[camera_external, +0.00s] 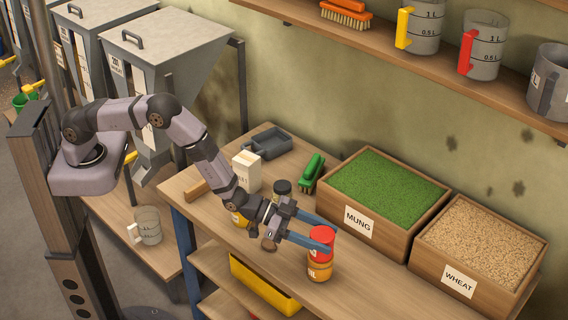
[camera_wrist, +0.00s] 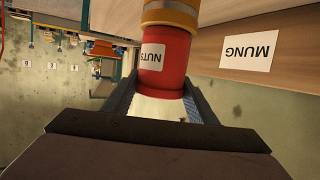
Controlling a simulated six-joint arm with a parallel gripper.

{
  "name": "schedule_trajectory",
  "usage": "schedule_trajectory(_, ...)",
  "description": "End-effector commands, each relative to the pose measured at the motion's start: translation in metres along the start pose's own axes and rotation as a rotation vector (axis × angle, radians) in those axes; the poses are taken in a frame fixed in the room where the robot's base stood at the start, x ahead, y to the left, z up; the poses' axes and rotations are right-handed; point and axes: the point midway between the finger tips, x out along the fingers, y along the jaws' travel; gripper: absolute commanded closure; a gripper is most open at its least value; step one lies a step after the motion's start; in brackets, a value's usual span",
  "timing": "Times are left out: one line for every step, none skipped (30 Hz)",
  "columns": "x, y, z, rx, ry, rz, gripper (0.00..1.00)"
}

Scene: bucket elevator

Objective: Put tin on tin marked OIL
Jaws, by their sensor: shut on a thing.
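A red tin (camera_external: 321,242) is held upright between the blue fingers of my gripper (camera_external: 318,232). In the wrist view the red tin (camera_wrist: 165,62) shows a label reading NUTS. My gripper (camera_wrist: 158,96) is shut on it. An orange tin (camera_external: 320,268), with a label partly reading "IL", stands on the bench directly below the red tin. The orange tin (camera_wrist: 168,14) also shows at the top edge of the wrist view, lined up with the red tin. The two tins look touching; I cannot tell if a thin gap remains.
Wooden boxes marked MUNG (camera_external: 358,222) and WHEAT (camera_external: 459,279) stand to the right. A dark-lidded jar (camera_external: 282,188), a yellow item (camera_external: 239,219), a white carton (camera_external: 247,171) and a green brush (camera_external: 312,173) are behind and left. The bench's front edge is close.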

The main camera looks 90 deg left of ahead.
Motion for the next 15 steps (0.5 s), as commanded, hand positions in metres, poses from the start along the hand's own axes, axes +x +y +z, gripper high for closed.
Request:
schedule_trajectory(0.001, 0.0, 0.0002, 0.0, 0.005, 0.0, 0.83)
schedule_trajectory(0.0012, 0.0, 0.0008, 0.0, 0.005, 0.0, 0.83)
schedule_trajectory(0.0005, 0.0, 0.0021, 0.0, 0.0, 0.0, 0.41)
schedule_trajectory(0.0004, 0.0, 0.0018, 0.0, 0.0, 0.0, 0.33)
schedule_trajectory(0.0004, 0.0, 0.0019, 0.0, -0.001, 0.0, 0.29)
schedule_trajectory(0.0004, 0.0, 0.0018, 0.0, -0.001, 0.0, 0.29)
schedule_trajectory(0.0004, 0.0, 0.0019, 0.0, -0.001, 0.0, 0.29)
schedule_trajectory(0.0004, 0.0, 0.0019, 0.0, -0.001, 0.0, 0.29)
schedule_trajectory(0.0004, 0.0, 0.0019, 0.0, -0.001, 0.0, 0.29)
schedule_trajectory(0.0004, 0.0, 0.0019, 0.0, -0.001, 0.0, 0.29)
schedule_trajectory(0.0004, 0.0, 0.0019, 0.0, -0.001, 0.0, 0.29)
schedule_trajectory(0.0004, 0.0, 0.0018, 0.0, -0.001, 0.0, 0.29)
schedule_trajectory(0.0004, 0.0, 0.0017, 0.0, -0.001, 0.0, 0.29)
schedule_trajectory(0.0003, 0.0, 0.0014, 0.0, -0.001, 0.0, 0.29)
schedule_trajectory(0.0001, 0.0, 0.0008, 0.0, -0.001, 0.0, 0.29)
